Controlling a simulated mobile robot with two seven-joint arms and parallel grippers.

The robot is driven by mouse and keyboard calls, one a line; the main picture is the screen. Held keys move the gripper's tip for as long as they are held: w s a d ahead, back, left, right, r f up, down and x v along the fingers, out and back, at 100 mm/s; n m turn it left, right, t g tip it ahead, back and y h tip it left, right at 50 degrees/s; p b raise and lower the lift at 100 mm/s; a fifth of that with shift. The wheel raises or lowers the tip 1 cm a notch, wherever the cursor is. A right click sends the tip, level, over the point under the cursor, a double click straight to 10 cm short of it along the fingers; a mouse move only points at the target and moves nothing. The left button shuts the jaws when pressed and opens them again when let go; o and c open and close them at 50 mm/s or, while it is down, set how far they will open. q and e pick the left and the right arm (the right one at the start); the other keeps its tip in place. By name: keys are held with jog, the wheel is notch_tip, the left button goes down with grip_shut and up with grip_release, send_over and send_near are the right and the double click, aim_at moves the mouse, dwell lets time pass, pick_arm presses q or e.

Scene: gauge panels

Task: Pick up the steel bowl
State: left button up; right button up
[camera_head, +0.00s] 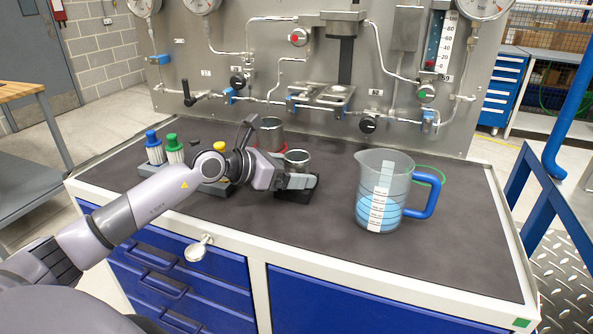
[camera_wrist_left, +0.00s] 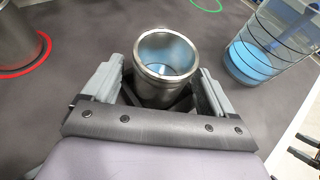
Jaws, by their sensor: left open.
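My left gripper (camera_head: 297,182) is low over the bench at the bowl. In the left wrist view its two grey fingers stand apart, one on each side of the bowl; I cannot tell whether they touch it. The gripper hides the bowl's lower part in the head view.
A taller steel vessel (camera_head: 270,135) stands behind on a red ring. A clear measuring jug (camera_head: 378,190) with blue liquid and a blue handle stands to the right, near a green ring (camera_head: 432,168). Blue- and green-capped containers (camera_head: 175,150) stand left. The front right bench is clear.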

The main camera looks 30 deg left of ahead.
pick_arm(q)
jog(key=shift+w+d+f, duration=0.35)
jog(key=shift+f, duration=0.35)
jog(key=c, duration=1.2)
notch_tip(320, 180, up, 20)
jog(key=s+d+b, duration=0.2)
jog(key=s+b, duration=0.3)
jog(key=s, duration=0.4)
jog(key=shift+s+r, duration=0.3)
jog(key=shift+r, duration=0.05)
